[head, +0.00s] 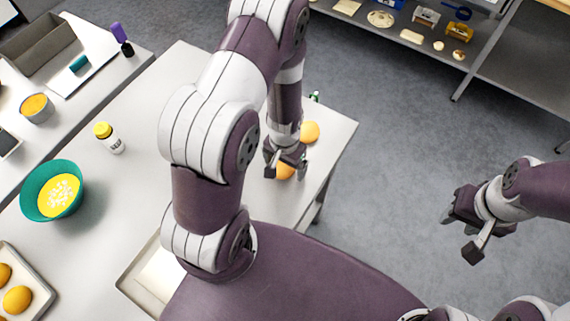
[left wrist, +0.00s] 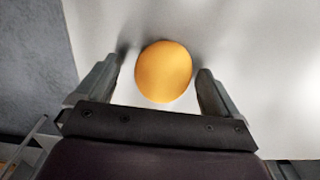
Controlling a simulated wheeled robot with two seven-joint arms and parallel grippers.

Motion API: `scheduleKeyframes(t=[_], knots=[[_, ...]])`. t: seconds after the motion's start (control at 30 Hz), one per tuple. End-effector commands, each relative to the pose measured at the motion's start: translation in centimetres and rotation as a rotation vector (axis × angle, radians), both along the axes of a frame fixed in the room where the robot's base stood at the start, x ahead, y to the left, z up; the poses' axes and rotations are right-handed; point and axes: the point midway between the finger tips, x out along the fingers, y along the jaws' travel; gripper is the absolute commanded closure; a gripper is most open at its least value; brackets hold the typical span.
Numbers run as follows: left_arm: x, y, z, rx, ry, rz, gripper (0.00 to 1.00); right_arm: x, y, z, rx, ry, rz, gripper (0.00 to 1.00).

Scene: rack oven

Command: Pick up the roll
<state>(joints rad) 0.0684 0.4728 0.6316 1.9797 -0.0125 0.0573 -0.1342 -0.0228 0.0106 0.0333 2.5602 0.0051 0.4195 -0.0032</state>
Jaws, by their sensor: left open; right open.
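A round golden roll (left wrist: 163,71) sits on the white table top in the left wrist view, between the two fingers of my left gripper (left wrist: 156,88). Gaps show on both sides of it. In the head view this roll (head: 285,171) is partly hidden by my left gripper (head: 286,173), which is open over it near the table's right edge. A second roll (head: 310,132) lies just behind it on the same table. My right gripper (head: 466,232) is open and empty over the floor at the right.
On the table (head: 150,185) stand a teal bowl (head: 33,199) with yellow contents and a yellow-capped bottle (head: 108,137). A tray (head: 36,281) with rolls is at lower left; another tray (head: 129,282) is partly hidden by my arm. A shelf (head: 480,75) stands at the back right.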

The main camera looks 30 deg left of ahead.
Motion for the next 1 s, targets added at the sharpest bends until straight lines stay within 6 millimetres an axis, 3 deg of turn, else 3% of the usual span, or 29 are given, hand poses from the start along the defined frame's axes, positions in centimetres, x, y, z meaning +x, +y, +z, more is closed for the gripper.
scheduleKeyframes(t=[0.03,0.2,0.57,0.77,1.0], knots=[[0.0,0.0,0.0,0.0,0.0,0.0,0.14,0.0,0.0,0.0,0.0,0.0,0.0,0.57],[0.0,0.0,0.0,0.0,0.0,0.0,0.65,0.0,0.0,0.0,0.0,0.0,0.0,0.57],[0.1,0.0,0.5,0.0,-0.002,0.0,0.66,0.0,0.0,-0.1,0.0,0.0,0.0,0.57],[0.2,0.0,3.6,0.0,-0.006,0.0,0.66,0.0,0.0,-0.5,0.0,0.0,0.0,0.57],[2.1,-4.6,6.8,-0.001,-0.005,-0.008,0.66,0.0,0.0,-1.4,0.0,0.0,0.0,0.57]])
